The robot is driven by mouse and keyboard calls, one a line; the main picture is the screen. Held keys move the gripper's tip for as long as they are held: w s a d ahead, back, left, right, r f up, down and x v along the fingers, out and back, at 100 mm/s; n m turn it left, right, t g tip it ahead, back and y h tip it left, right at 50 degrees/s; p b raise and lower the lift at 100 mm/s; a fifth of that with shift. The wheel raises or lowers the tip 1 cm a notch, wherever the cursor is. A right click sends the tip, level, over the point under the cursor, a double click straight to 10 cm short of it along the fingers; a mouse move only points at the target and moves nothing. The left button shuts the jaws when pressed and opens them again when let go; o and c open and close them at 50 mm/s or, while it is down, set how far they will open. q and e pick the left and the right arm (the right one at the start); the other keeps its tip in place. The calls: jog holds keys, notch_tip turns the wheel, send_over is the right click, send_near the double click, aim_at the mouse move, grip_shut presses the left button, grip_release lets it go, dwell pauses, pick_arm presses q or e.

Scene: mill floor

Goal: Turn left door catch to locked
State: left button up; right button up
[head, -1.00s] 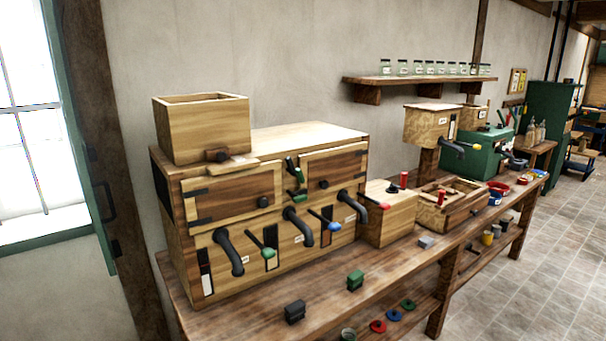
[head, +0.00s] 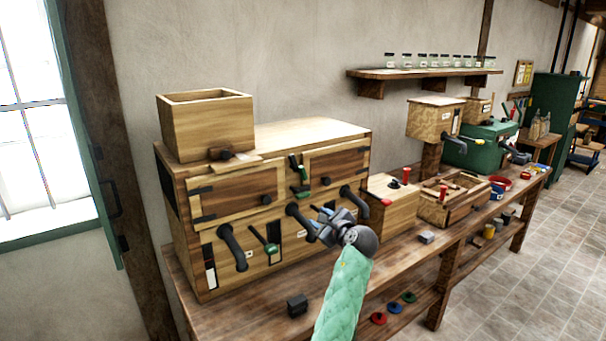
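The wooden cabinet has a left door (head: 232,194) and a right door (head: 338,172), both closed. Between them sit two small dark catches with green parts: an upper one (head: 303,173), tilted, and a lower one (head: 300,191), lying nearly level. I cannot tell for certain which belongs to the left door.
Curved dark spouts (head: 231,248) and a green-knobbed lever (head: 268,246) stick out below the doors. An open wooden hopper (head: 205,125) stands on top. A dark block (head: 297,305) lies on the bench (head: 240,315). A small wooden box (head: 392,212) stands to the right.

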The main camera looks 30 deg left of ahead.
aim_at(305, 173)
pick_arm(q)
jog(key=a+r, duration=0.1)
jog(key=r, duration=0.2)
jog(key=w+a+r+m+y, duration=0.1)
jog(key=r, duration=0.3)
jog(key=w+a+r+g+y+p, duration=0.1)
jog(key=r, duration=0.3)
jog(key=shift+w+a+r+m, duration=0.1)
jog(key=shift+r+m, duration=0.1)
jog(key=shift+m, duration=0.1)
jog(key=shift+p+x, duration=1.15)
jog(key=shift+x, duration=2.35)
pick_arm(e)
notch_tip(305, 173, down, 9)
jog(key=s+d, duration=0.2)
jog(key=shift+t, duration=0.3)
jog(key=shift+d, duration=0.1)
pick_arm(q)
grip_shut()
pick_arm(e)
jog(key=shift+f, duration=0.1)
